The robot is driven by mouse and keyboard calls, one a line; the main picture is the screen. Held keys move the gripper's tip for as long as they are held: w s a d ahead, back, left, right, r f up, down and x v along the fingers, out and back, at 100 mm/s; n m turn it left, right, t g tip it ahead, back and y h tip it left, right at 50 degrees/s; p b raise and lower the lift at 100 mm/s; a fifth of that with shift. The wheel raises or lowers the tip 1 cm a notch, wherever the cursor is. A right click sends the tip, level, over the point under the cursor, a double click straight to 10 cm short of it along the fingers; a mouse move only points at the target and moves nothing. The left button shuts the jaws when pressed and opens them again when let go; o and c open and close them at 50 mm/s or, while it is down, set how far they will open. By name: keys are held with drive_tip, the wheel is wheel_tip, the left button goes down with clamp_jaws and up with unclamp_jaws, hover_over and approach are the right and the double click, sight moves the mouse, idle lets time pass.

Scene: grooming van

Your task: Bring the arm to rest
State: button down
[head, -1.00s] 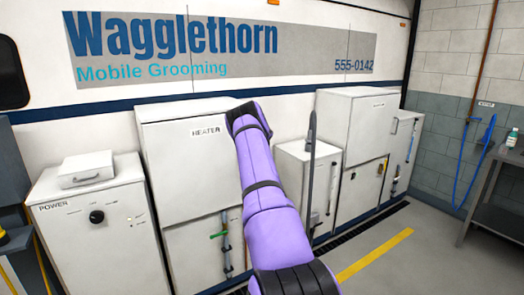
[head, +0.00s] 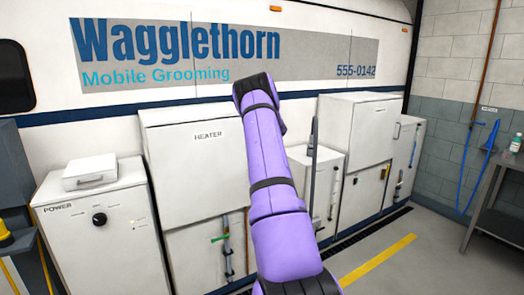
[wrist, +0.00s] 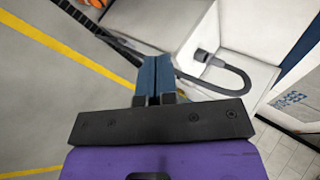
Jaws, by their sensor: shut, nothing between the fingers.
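My purple arm (head: 275,180) reaches up and forward in the head view, in front of the van's side. My gripper is out of sight there, beyond the dark end of the arm. In the wrist view my gripper (wrist: 154,78) shows as two blue-grey fingers pressed together with nothing between them. Below them is a dark bar on my purple wrist. The fingers are in front of a white cabinet with a black hose (wrist: 235,76) in the picture; whether they touch anything cannot be told.
White cabinets line the van: the power box (head: 97,225) at left, the heater cabinet (head: 195,150) behind my arm, and a tall cabinet (head: 365,140) at right. A grey table (head: 495,195) stands far right. The floor near the yellow line (head: 378,258) is clear.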

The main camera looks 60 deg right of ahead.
drive_tip(key=shift+s+r, duration=0.1)
